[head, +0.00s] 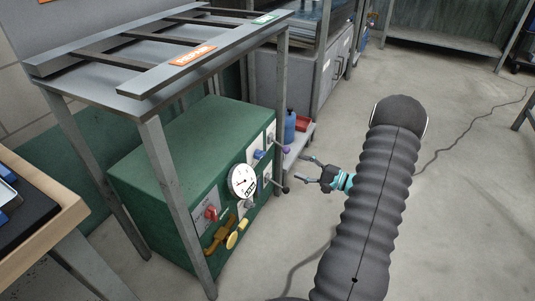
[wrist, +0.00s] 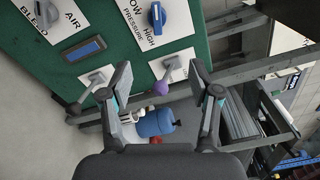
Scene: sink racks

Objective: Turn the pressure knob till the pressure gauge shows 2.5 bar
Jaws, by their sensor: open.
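The pressure knob is a blue knob (wrist: 156,14) on a white plate marked LOW, HIGH and PRESSURE in the wrist view. A blue knob (head: 258,154) also shows on the green cabinet's front in the head view. The round white pressure gauge (head: 242,181) is on the same front; its needle is too small to read for certain. My gripper (head: 301,168) is open and empty, off to the right of the cabinet front, fingers pointing at it. In the wrist view my gripper (wrist: 158,76) has its fingers apart, with the knob beyond them near the top edge.
A lever with a purple ball (wrist: 162,87) shows between my fingers in the wrist view. A black-ball lever (head: 285,190), red knob (head: 211,213) and yellow handle (head: 232,240) stick out from the cabinet (head: 160,190). A grey rack (head: 155,136) stands around it.

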